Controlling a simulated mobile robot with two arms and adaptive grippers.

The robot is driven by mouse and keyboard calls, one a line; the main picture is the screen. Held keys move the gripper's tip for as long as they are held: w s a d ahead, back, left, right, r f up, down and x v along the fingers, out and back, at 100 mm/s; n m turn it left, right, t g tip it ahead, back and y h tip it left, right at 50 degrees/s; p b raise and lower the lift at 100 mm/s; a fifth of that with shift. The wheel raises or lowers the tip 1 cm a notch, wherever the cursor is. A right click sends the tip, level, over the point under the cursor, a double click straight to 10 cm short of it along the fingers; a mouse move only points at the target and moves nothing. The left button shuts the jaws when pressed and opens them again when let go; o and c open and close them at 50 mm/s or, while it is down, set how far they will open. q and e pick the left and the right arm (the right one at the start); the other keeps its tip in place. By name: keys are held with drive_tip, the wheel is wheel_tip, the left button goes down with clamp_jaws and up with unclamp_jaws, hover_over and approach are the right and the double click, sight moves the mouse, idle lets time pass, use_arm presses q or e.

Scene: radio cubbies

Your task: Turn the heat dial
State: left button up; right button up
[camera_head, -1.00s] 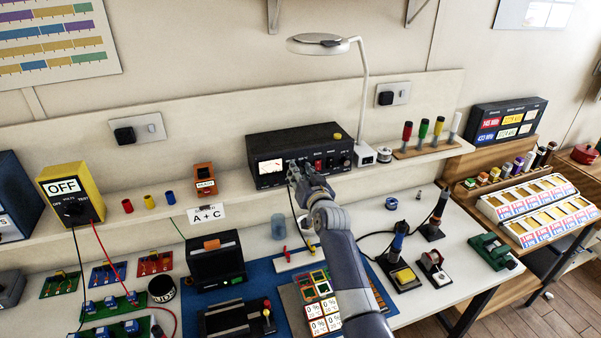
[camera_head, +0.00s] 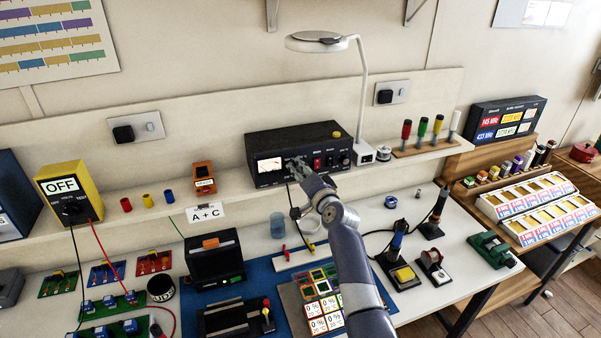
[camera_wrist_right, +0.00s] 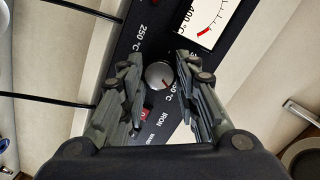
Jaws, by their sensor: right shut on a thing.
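The heat dial (camera_wrist_right: 159,76) is a small round silver knob with a dark red pointer mark on a black panel. Printed "250 °C" and "IRON" labels show near it in the right wrist view. The panel belongs to the black station box (camera_head: 300,143) on the shelf. My right gripper (camera_wrist_right: 160,72) has one finger on each side of the dial and is shut on it. In the head view my right gripper (camera_head: 296,166) is at the box's front and hides the dial. My left gripper is not in view.
A lit meter (camera_head: 269,166) and a red switch (camera_head: 317,163) flank the gripper on the box front. A desk lamp (camera_head: 363,100) stands just right of the box. An orange device (camera_head: 203,178) stands to its left. The bench below is crowded.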

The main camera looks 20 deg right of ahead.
drive_tip(key=shift+m, duration=0.3)
drive_tip(key=o, duration=1.1)
drive_tip(key=s, duration=0.8)
drive_tip(key=s+d+r, duration=0.1)
drive_tip(key=s, duration=0.3)
drive_tip(key=shift+w, duration=0.1)
